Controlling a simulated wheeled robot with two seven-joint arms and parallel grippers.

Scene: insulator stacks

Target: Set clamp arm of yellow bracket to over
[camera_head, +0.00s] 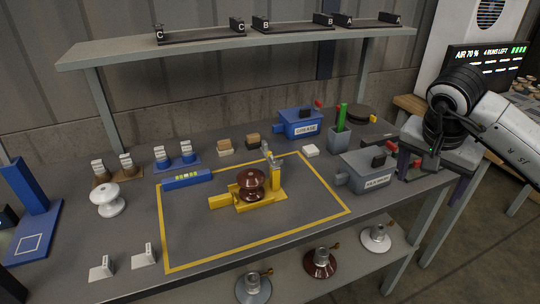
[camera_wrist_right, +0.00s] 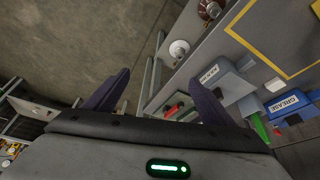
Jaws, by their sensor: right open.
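The yellow bracket (camera_head: 277,184) stands inside the yellow outline on the grey table, with a brown ribbed insulator (camera_head: 251,181) on its base. Its grey clamp arm (camera_head: 267,152) rises from the top of the upright post, tilted up and a little left; it appears raised, not lying across the insulator. My right gripper (camera_head: 431,157) is far right of the bracket, near the table's right end. In the right wrist view its two dark fingers (camera_wrist_right: 158,98) are spread with nothing between them. The bracket is not clearly seen there. My left gripper is not in view.
A grey labelled box (camera_head: 365,174), a blue GREASE box (camera_head: 298,123) and a grey cup with green sticks (camera_head: 340,137) stand between my right gripper and the bracket or behind it. A shelf (camera_head: 200,45) overhangs the back. A white insulator (camera_head: 108,201) stands left.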

